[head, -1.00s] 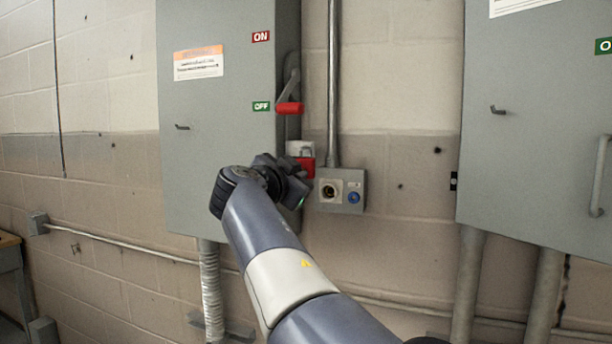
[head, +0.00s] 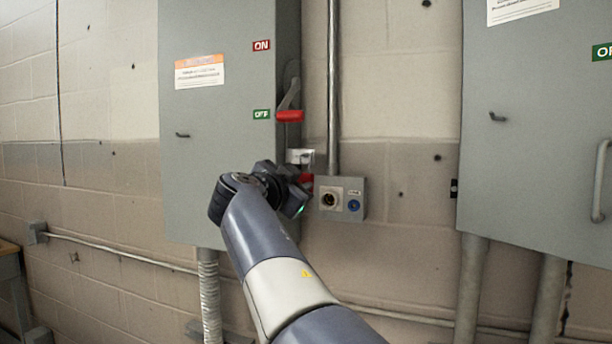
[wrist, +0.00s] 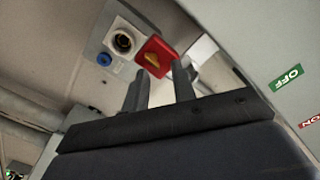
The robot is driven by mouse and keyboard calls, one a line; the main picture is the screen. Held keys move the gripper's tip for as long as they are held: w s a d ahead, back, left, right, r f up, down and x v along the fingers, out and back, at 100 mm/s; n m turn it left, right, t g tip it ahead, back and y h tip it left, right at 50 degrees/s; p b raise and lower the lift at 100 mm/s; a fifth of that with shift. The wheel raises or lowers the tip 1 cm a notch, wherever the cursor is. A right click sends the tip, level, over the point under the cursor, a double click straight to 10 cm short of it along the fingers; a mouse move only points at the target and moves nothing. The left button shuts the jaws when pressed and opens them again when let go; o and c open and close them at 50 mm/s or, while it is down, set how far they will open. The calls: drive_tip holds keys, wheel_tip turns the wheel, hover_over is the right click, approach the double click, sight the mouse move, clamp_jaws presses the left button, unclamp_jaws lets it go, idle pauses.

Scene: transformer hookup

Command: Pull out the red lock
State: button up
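The red lock (wrist: 157,55) shows in the wrist view as a red block with a yellow mark, just beyond my fingertips. In the head view only a small red part of the lock (head: 306,180) shows, below a pale plate (head: 300,156) on the side of the grey box. My gripper (wrist: 160,75) is open, its two dark fingers apart and pointing at the lock. The fingers seem to hold nothing. I cannot tell whether a fingertip touches the lock. In the head view my wrist hides much of the lock.
A grey switch box (head: 215,130) with a red-tipped lever (head: 290,115) at OFF is above and left of the lock. A small outlet box (head: 342,198) with a round socket and blue plug is close on the right. A vertical conduit (head: 333,80) runs above it.

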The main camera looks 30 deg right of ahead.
drive_tip(key=b+v, duration=0.4)
drive_tip(key=v, duration=1.2)
drive_tip(key=shift+s+a+b, duration=0.25)
drive_tip(key=shift+a+b, duration=0.05)
drive_tip(key=shift+b, duration=0.1)
idle(0.4)
drive_tip(key=p+x, duration=0.2)
drive_tip(key=x, duration=1)
